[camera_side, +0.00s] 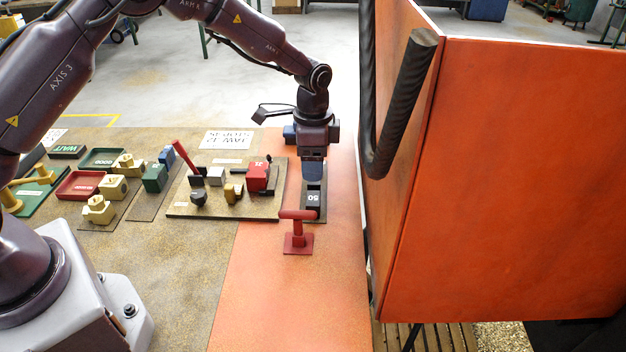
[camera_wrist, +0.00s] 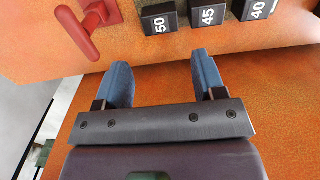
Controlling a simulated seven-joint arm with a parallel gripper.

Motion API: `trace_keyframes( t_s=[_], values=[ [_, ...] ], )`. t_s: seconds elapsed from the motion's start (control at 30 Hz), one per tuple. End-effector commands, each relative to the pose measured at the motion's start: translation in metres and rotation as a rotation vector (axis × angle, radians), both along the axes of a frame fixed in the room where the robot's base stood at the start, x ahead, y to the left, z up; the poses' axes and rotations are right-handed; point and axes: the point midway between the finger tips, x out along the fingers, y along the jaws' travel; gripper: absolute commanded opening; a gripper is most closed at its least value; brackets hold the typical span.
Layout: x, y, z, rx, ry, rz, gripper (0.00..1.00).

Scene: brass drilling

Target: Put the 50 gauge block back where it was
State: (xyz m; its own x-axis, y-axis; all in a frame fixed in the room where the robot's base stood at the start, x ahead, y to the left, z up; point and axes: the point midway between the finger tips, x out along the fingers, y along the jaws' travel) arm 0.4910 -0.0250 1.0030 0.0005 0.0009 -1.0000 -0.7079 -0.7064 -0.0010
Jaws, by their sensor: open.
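The black 50 gauge block (camera_side: 313,198) is in the dark holder (camera_side: 319,219) at the right of the bench, behind the red T-handle. The 50 block shows beyond the fingertips.
The red T-handle (camera_side: 298,232) stands close in front of the holder. A large orange panel (camera_side: 500,180) with a thick dark bent bar (camera_side: 400,105) rises on the right. A board (camera_side: 215,211) with a vise and small parts lies left.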

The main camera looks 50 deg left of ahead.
Motion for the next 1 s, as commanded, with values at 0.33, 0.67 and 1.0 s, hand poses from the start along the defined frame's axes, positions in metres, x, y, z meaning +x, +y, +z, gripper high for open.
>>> trace_keyframes(
  t_s=[0.33, 0.67, 1.0],
  values=[
    [0.000, 0.000, 0.026, 0.000, 0.001, 0.000, 0.64],
    [-0.028, 0.005, 0.103, 0.002, -0.087, 0.115, 0.64],
    [-0.145, 0.017, 0.221, -0.045, -0.275, 0.420, 0.64]
  ],
)
